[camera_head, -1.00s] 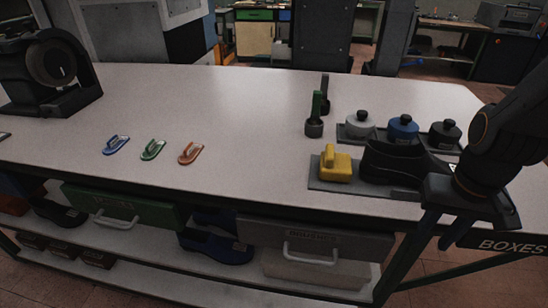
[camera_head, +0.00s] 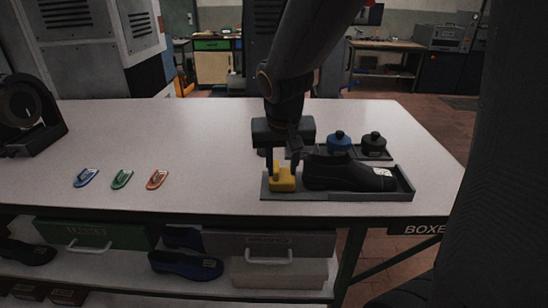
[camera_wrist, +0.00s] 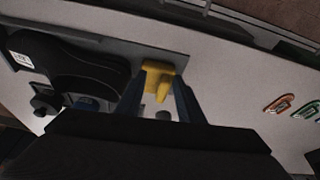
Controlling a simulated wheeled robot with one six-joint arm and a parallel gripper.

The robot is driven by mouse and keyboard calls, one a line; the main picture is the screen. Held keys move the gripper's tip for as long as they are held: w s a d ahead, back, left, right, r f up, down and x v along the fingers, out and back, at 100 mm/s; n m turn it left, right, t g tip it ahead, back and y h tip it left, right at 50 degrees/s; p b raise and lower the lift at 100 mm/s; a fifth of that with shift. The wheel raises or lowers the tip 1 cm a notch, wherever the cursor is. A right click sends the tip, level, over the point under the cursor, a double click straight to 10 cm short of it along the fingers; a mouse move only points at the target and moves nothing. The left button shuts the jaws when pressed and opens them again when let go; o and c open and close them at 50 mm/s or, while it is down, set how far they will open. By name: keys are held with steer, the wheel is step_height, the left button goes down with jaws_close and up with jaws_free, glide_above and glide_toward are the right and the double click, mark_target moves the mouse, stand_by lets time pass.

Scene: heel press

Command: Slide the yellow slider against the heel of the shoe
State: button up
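The yellow slider (camera_head: 283,181) sits at the left end of the grey tray (camera_head: 345,195). The black shoe (camera_head: 345,175) lies in the tray to its right, with its heel towards the slider and a small gap showing between them. My gripper (camera_head: 281,173) points down over the slider, with a finger on either side of its upright handle. In the wrist view the slider (camera_wrist: 159,79) shows between the two fingers (camera_wrist: 160,90), which stand apart with space around the handle. The shoe (camera_wrist: 62,65) is at the left there.
Blue (camera_head: 339,143) and black (camera_head: 375,145) knobbed pieces stand behind the shoe. Blue (camera_head: 86,178), green (camera_head: 122,179) and orange (camera_head: 157,179) flat pieces lie at the left. A dark round machine (camera_head: 25,115) stands at the far left. The table between is clear.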

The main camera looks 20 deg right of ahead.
mark_target(276, 167)
steer(key=w+r+m, duration=0.1)
steer(key=w+r, duration=0.2)
steer(key=shift+t, duration=0.5)
steer(key=shift+a+p+x, duration=0.15)
steer(key=shift+p+x, duration=0.15)
steer(key=shift+x, duration=1.5)
steer(key=shift+a+p+x, duration=0.1)
steer(key=shift+p+x, duration=0.2)
steer(key=shift+x, duration=1.5)
steer(key=shift+w, duration=0.15)
jaws_close()
